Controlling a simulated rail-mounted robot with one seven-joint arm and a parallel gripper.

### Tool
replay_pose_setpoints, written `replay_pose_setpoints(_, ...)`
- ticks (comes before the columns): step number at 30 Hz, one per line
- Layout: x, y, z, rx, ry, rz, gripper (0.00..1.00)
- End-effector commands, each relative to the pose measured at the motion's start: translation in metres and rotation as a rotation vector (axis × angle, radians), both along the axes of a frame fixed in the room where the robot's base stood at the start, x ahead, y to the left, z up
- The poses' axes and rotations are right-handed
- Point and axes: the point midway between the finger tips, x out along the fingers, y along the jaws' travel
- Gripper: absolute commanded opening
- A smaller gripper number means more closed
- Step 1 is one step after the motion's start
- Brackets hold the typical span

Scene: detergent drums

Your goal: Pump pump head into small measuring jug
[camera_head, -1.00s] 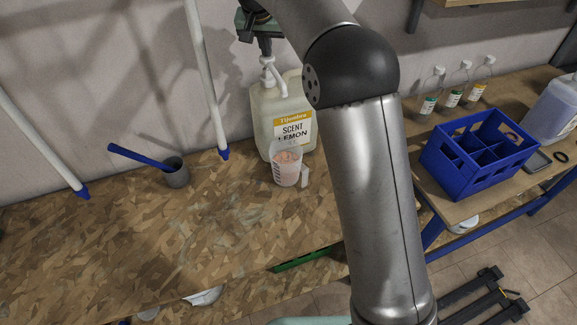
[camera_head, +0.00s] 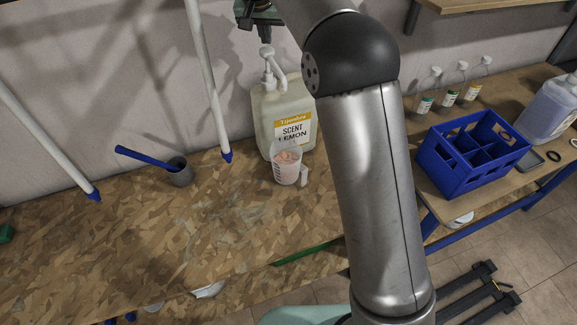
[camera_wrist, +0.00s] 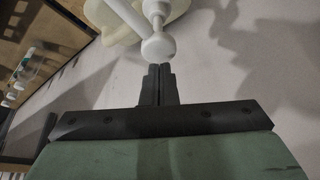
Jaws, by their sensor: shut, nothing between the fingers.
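The white pump head (camera_head: 266,53) stands upright on the translucent drum (camera_head: 266,112) labelled "SCENT LEMON", and its spout points down to the right. The small measuring jug (camera_head: 287,168) stands on the bench just in front of the drum, below the spout, with pinkish content visible inside. My gripper (camera_head: 265,38) is shut and empty just above the pump head. In the wrist view my closed fingertips (camera_wrist: 160,70) point at the round top of the pump head (camera_wrist: 158,47); I cannot tell whether they touch it. My arm hides the area right of the drum.
White poles (camera_head: 207,75) with blue ends lean against the wall. A blue crate (camera_head: 470,160) and several small bottles are on the right table. The front of the bench is mostly clear.

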Motion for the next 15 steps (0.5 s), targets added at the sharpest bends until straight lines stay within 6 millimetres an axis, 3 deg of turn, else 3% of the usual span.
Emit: replay_pose_setpoints(15, 0.0, 0.0, -0.025, 0.0, 0.0, 0.0, 0.0)
